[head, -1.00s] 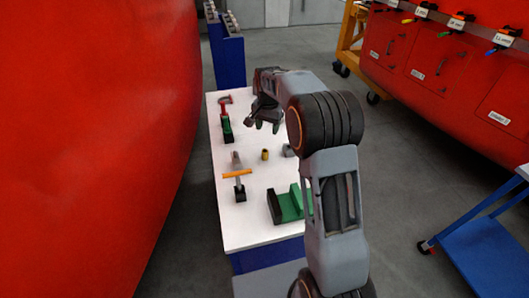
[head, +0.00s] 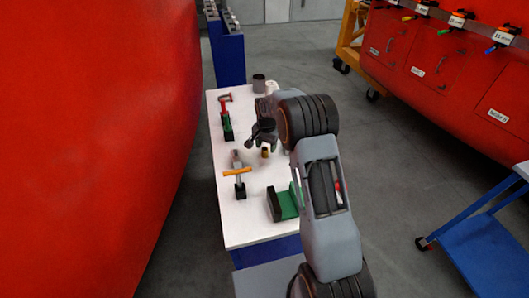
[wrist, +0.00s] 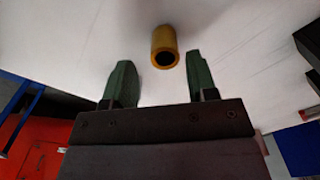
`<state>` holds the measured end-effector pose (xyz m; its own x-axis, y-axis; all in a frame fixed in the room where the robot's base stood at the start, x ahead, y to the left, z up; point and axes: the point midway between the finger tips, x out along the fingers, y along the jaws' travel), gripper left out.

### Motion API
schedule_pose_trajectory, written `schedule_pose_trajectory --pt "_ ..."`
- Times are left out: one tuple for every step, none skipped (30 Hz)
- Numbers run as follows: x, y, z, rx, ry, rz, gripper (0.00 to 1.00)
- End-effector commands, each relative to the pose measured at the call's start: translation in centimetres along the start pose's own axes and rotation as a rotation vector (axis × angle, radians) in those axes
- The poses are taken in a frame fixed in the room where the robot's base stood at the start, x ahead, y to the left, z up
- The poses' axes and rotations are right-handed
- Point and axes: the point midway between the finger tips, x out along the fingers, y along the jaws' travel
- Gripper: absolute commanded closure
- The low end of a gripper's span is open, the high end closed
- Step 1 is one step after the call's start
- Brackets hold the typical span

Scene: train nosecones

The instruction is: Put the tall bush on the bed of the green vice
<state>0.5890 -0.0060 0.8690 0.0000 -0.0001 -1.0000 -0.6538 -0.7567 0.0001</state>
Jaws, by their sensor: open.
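The tall bush, a brass-yellow hollow cylinder (head: 265,152), stands on the white table, partly covered by my gripper in the head view. It also shows in the wrist view (wrist: 163,42), just beyond the fingertips and between their lines, with its dark bore facing the camera. My gripper (wrist: 159,60) is open, its two green fingers apart with nothing between them. In the head view, my gripper (head: 262,140) is right above or beside the bush; the exact gap is unclear. The green vice (head: 283,204) is on the near part of the table, its right side hidden by my arm.
An orange-handled tool on a black stand (head: 238,173) and a red-handled one (head: 226,115) stand along the left edge of the white table (head: 255,232). A grey cylinder (head: 258,83) is at the far end. A dark block (wrist: 309,42) is right of the bush in the wrist view.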

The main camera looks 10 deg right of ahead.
Motion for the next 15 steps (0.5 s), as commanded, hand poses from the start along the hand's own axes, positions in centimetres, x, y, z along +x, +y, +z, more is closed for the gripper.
schedule_pose_trajectory --pt "0.7 0.0 0.0 0.000 -0.003 0.003 0.47" --pt "1.0 -0.1 0.0 0.000 -0.002 0.002 0.47" --pt "1.6 -0.1 0.0 0.000 -0.003 0.002 0.47" --pt "1.9 -0.1 0.0 0.000 -0.003 0.002 0.47" --pt "2.2 -0.1 0.0 0.000 -0.002 0.001 0.47" --pt "2.5 -0.1 0.0 0.000 -0.001 0.001 0.47" --pt "2.7 -0.1 0.0 0.000 -0.001 0.001 0.47" --pt "2.9 -0.1 0.0 0.000 -0.001 0.001 0.47" --pt "3.0 -0.1 0.0 0.000 -0.001 0.001 0.47" --pt "3.1 -0.1 0.0 0.000 -0.001 0.001 0.47" --pt "3.1 -0.1 0.0 0.000 0.000 0.000 0.47" --pt "3.2 -0.1 0.0 0.000 0.000 0.000 0.47" --pt "3.2 -0.1 0.0 0.000 0.000 0.000 0.47" --pt "3.1 -0.1 0.0 0.000 0.000 0.000 0.47" --pt "3.1 -0.1 -0.1 0.000 0.000 0.000 0.47"
